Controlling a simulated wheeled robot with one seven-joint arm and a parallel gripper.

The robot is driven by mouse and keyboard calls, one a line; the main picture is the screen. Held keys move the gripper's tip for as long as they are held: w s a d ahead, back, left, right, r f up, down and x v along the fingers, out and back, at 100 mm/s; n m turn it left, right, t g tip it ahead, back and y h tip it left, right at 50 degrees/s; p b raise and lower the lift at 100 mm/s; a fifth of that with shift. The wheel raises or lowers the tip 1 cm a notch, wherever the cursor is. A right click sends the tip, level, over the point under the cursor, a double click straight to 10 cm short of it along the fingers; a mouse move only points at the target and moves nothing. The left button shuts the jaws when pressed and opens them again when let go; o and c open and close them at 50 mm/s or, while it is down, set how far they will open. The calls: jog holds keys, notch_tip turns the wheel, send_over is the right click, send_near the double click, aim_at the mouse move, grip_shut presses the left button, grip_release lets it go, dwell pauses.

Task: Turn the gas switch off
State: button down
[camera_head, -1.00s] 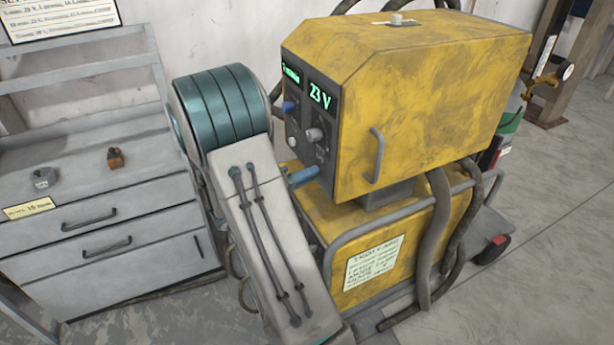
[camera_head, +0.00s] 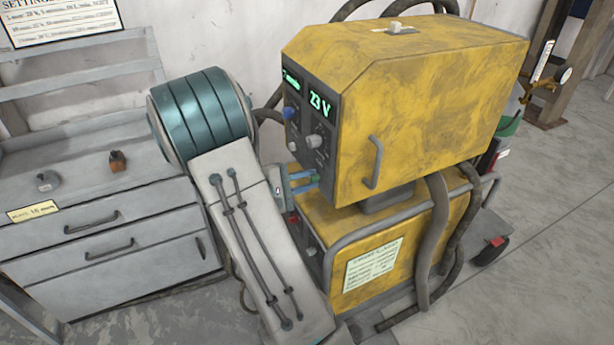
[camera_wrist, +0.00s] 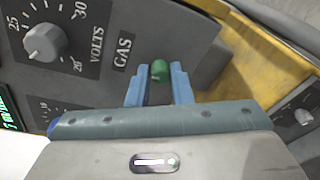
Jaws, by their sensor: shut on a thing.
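The gas switch is a small green knob (camera_wrist: 159,70) beside the word GAS on the dark front panel, seen in the wrist view. The blue fingers of my gripper (camera_wrist: 158,88) stand on either side of it and are shut on it. In the head view my gripper (camera_head: 304,183) is at the lower part of the panel of the yellow welder (camera_head: 430,90). The green knob cannot be made out there.
A volts dial (camera_wrist: 45,42) is left of the GAS label. The panel also carries a blue knob (camera_head: 291,113) and a 23 V display (camera_head: 320,104). A grey drawer cabinet (camera_head: 100,270) stands at left. Thick hoses (camera_head: 437,235) hang at the welder's right.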

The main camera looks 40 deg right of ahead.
jog(key=n+p, duration=0.2)
jog(key=n, duration=0.2)
jog(key=shift+r+g+p, duration=0.1)
jog(key=shift+g+p, duration=0.2)
jog(key=shift+p, duration=0.1)
jog(key=shift+n+g+y+p, duration=0.3)
jog(key=shift+n+g+p, duration=0.2)
jog(key=shift+n+p, duration=0.5)
jog(key=c, duration=1.3)
grip_release()
jog(key=shift+w, duration=0.1)
jog(key=b+v, duration=0.2)
jog(key=v, duration=1.1)
jog(key=shift+a, duration=0.4)
